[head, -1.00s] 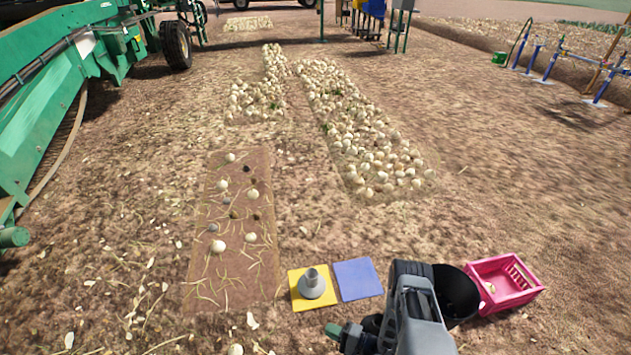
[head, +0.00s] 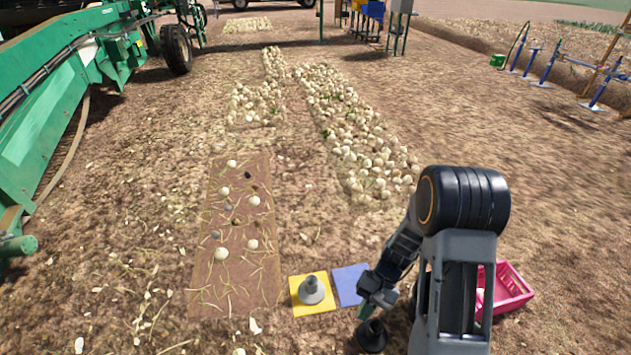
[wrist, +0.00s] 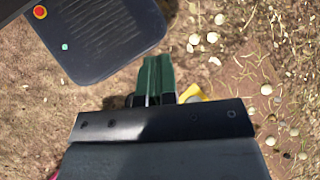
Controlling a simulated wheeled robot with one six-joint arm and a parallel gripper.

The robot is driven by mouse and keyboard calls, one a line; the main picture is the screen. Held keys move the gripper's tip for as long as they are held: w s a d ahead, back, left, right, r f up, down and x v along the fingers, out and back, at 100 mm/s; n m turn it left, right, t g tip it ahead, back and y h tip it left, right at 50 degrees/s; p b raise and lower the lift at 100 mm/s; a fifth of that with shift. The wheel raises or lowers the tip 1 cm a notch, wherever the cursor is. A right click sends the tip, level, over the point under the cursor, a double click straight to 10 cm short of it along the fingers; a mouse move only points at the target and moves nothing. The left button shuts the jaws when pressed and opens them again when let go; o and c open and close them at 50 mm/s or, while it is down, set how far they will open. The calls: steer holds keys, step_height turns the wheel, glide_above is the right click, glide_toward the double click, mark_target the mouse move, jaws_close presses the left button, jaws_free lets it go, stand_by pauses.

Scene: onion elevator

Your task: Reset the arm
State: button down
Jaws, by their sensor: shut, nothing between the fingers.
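My gripper (head: 366,312) hangs low at the lower right of the head view, at the end of my bent arm. Its green fingers (wrist: 157,75) are pressed together in the wrist view, and nothing shows between them. It is just below the blue square mat (head: 350,284) in the picture. A grey metal piece with a round base (head: 312,290) stands upright on the yellow square mat (head: 327,307). In the wrist view part of the yellow mat (wrist: 193,93) shows beside the fingers.
A pink crate (head: 512,289) is partly hidden behind my arm. A brown strip (head: 235,285) holds onions and stones. Onion rows (head: 350,135) lie beyond. A green machine (head: 60,95) stands at left. Bare soil (head: 520,180) is open at right.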

steer(key=d+r+n+t+h+p, duration=0.1)
steer(key=r+t+h+p, duration=0.1)
steer(key=r, duration=0.9)
steer(key=d+r+n+t+h+p, duration=0.1)
steer(key=r+t+p, duration=0.3)
steer(key=r, duration=0.8)
steer(key=s+d+r+n+t+h+p, duration=0.1)
steer(key=r+t+p, duration=0.3)
steer(key=r, duration=0.7)
steer(key=shift+d+r+n+h, duration=0.15)
steer(key=shift+d+n+h, duration=0.25)
steer(key=shift+h, duration=0.5)
steer(key=shift+s+a, duration=0.1)
